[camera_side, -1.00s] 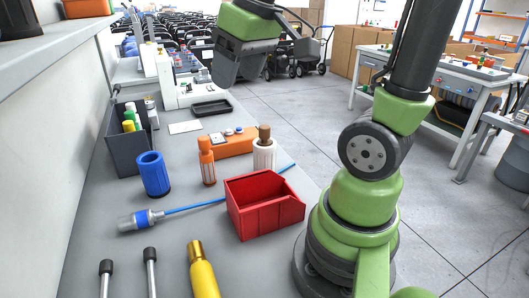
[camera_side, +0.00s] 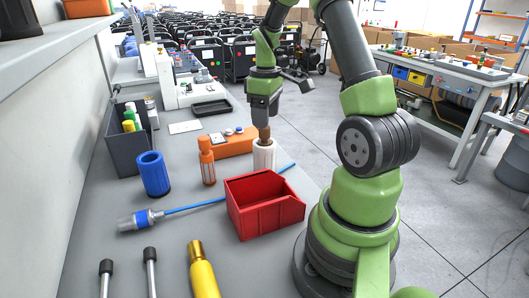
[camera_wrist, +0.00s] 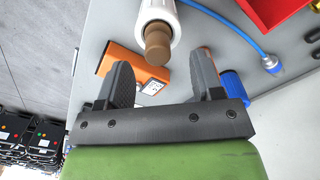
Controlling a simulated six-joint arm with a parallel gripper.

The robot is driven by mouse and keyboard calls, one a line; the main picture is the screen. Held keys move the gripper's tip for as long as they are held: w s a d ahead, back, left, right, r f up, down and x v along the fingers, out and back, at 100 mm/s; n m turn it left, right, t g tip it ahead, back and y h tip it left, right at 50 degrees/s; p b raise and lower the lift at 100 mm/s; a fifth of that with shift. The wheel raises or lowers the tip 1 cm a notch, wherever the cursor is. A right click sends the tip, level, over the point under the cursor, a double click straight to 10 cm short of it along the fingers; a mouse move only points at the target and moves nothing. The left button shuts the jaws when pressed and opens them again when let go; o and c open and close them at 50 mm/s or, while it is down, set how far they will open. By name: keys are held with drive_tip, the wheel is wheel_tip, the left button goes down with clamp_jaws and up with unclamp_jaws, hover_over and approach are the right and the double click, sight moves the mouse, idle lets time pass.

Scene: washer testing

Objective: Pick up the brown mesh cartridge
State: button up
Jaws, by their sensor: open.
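A white cylinder (camera_side: 264,155) with a brown cylindrical top stands upright on the grey bench; in the wrist view it shows as a white roll (camera_wrist: 160,16) with a round brown end. An orange-brown cartridge (camera_side: 207,165) stands to its left, mostly hidden behind the right finger in the wrist view. I cannot tell for sure which of these is the brown mesh cartridge. My gripper (camera_side: 263,117) points down just above the white cylinder's brown top. In the wrist view my gripper (camera_wrist: 163,78) is open with nothing between its fingers, and the brown end lies beyond them.
An orange block (camera_side: 232,146) lies behind the white cylinder. A red bin (camera_side: 262,222) stands in front of it, with a blue cable (camera_side: 195,207) alongside. A blue cylinder (camera_side: 153,174) and a grey bin (camera_side: 121,154) stand at left. The bench's right edge is close.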

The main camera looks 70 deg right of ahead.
drive_tip(key=f, duration=0.4)
drive_tip(key=shift+w+d+f, duration=0.2)
drive_tip(key=shift+w+f, duration=0.05)
drive_tip(key=shift+f, duration=0.1)
drive_tip(key=shift+c, duration=0.2)
clamp_jaws()
drive_tip(key=shift+r, duration=0.15)
